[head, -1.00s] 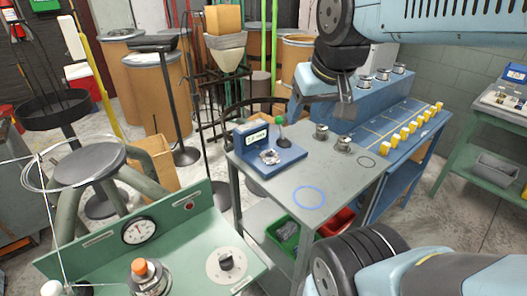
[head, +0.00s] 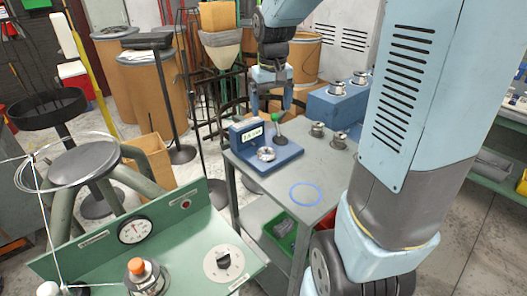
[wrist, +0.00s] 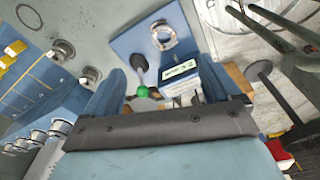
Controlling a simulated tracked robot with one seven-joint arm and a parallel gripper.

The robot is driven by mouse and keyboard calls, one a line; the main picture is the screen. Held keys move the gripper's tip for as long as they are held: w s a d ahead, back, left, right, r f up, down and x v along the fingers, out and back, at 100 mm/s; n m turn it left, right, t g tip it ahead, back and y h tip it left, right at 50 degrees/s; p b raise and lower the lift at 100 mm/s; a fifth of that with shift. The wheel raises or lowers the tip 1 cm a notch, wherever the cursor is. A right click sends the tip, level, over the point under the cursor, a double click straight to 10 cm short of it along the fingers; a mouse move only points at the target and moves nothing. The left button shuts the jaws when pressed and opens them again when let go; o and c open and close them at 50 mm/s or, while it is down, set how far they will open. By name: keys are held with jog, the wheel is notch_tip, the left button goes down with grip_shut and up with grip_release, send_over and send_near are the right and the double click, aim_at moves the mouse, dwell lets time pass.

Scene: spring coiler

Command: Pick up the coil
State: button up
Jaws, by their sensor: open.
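A silvery ring-shaped coil (head: 266,153) sits on the blue base of a tester (head: 281,157) with a display and a green-knobbed lever, on the grey table. The coil also shows in the wrist view (wrist: 163,36), beyond my fingertips near the top. My gripper (head: 271,108) is open and empty, pointing down, above and behind the tester, apart from the coil. In the wrist view my gripper's two blue fingers (wrist: 162,72) are wide apart, with the green knob (wrist: 144,90) showing between them.
Two metal spool-like parts (head: 317,129) stand right of the tester. A blue ring mark (head: 306,194) lies on bare tabletop in front. A green bench (head: 190,225) with a dial is at front left. My arm hides much of the right side.

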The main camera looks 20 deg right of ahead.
jog(key=g, duration=0.1)
send_over(266, 152)
notch_tip(266, 152, down, 4)
jog(key=f, duration=0.8)
jog(key=shift+w+d+f, duration=0.15)
jog(key=shift+d+f, duration=0.05)
jog(key=shift+f, duration=0.2)
jog(key=shift+s+a+f, duration=0.1)
jog(key=shift+f, duration=1.25)
jog(key=shift+s+a+f, duration=0.1)
jog(key=shift+f, duration=1.2)
jog(key=shift+c, duration=0.5)
jog(key=shift+r, duration=0.1)
jog(key=c, duration=1.3)
